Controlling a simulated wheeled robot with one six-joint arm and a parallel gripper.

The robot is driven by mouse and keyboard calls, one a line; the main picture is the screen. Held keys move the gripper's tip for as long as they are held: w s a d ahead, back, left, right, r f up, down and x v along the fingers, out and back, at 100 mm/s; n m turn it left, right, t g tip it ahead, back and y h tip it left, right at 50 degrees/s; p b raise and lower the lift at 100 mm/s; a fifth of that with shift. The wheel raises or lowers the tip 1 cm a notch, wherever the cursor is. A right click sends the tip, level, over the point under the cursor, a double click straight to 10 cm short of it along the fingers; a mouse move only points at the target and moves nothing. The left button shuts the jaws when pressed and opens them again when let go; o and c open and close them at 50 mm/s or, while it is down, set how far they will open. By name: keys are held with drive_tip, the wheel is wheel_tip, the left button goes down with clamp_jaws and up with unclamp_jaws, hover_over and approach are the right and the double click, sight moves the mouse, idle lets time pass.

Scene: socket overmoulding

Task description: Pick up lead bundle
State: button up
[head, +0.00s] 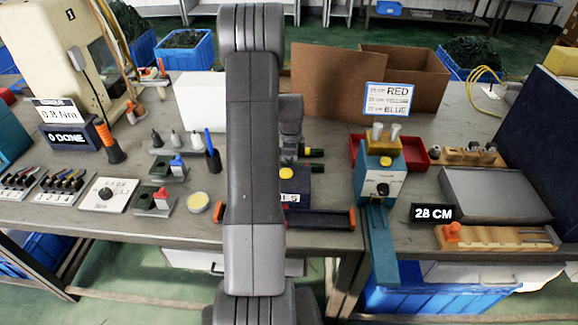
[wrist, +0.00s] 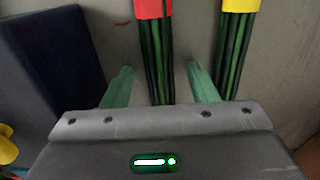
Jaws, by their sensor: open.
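In the wrist view, a bundle of dark green leads with a red band (wrist: 156,60) runs up the picture on a grey surface. My gripper (wrist: 160,69) is open, with one green finger on each side of this bundle. Gaps show between the fingers and the leads, and I cannot tell the height between them. The near end of the bundle is hidden behind the gripper body. A second bundle, with a yellow band (wrist: 240,6), lies to the right, outside the right finger.
A dark blue panel (wrist: 55,55) stands left of the gripper in the wrist view. In the head view, my arm covers the middle of the bench. A sign (head: 388,99) naming RED and BLUE, a 28 CM display (head: 433,213) and a cardboard box (head: 335,82) stand right of it.

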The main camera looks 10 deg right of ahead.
drive_tip(key=c, duration=1.1)
wheel_tip(320, 180, up, 10)
drive_tip(key=shift+r+b, duration=0.1)
drive_tip(key=shift+b, duration=0.2)
